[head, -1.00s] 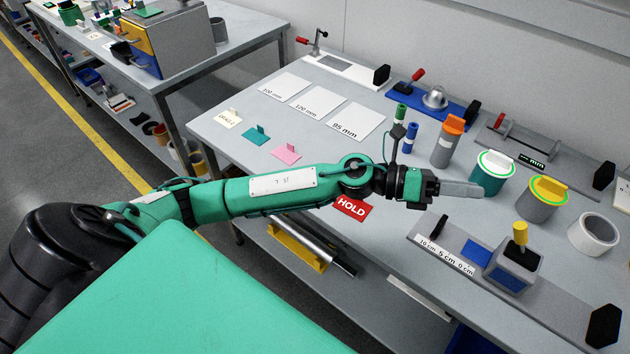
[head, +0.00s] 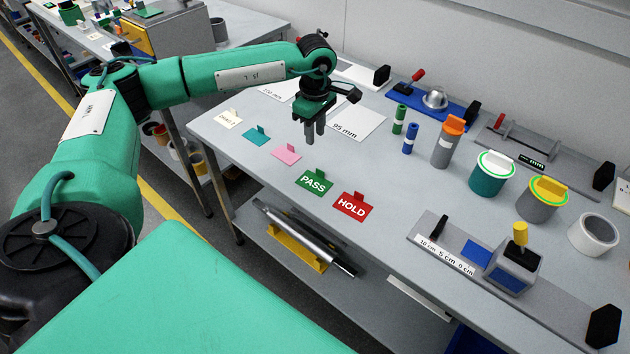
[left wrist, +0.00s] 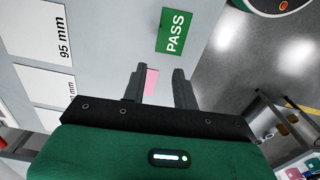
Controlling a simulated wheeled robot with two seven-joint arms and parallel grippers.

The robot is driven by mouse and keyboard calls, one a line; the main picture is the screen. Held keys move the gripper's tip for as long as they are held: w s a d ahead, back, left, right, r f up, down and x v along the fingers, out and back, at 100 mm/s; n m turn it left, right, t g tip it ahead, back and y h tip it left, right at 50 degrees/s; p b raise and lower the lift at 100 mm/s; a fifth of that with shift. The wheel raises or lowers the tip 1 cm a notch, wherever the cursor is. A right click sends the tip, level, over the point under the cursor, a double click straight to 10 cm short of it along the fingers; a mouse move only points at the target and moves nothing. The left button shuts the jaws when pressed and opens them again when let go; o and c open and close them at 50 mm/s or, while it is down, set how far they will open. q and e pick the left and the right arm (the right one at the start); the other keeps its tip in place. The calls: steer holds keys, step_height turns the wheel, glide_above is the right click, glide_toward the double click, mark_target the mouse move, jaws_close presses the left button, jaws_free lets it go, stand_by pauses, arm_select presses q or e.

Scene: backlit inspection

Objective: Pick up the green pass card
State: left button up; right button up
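The green pass card (head: 313,184) lies on the grey bench near its front edge, its small upright tab at the back. It also shows in the left wrist view (left wrist: 173,32), beyond my fingertips. My left gripper (head: 315,134) points down above the bench, behind the pass card and apart from it. In the left wrist view its two fingers (left wrist: 160,71) stand apart with nothing held, and part of the pink card (left wrist: 151,82) shows between them. My right gripper is in neither view.
The red hold card (head: 352,207) lies right of the pass card. Pink (head: 287,154) and teal (head: 256,136) cards lie to the left. Green (head: 399,119) and blue (head: 411,138) cylinders stand further right. The bench around the pass card is mostly clear.

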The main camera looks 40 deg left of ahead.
arm_select(q)
steer(key=p, duration=0.1)
glide_above(318, 170)
steer(key=f, duration=0.6)
steer(key=shift+s+a+f, duration=0.15)
steer(key=shift+a+f, duration=0.1)
steer(key=shift+a, duration=0.05)
steer(key=shift+f, duration=0.4)
steer(key=shift+d+f, duration=0.1)
steer(key=shift+f, duration=0.4)
steer(key=f, duration=0.1)
steer(key=f+p, duration=0.1)
steer(key=f, duration=0.1)
steer(key=shift+w+d+f+p, duration=0.25)
steer(key=shift+f+p, duration=0.1)
steer(key=shift+f, duration=0.5)
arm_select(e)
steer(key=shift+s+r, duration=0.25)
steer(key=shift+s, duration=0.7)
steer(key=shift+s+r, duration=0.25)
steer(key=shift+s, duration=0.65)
arm_select(q)
jaws_close()
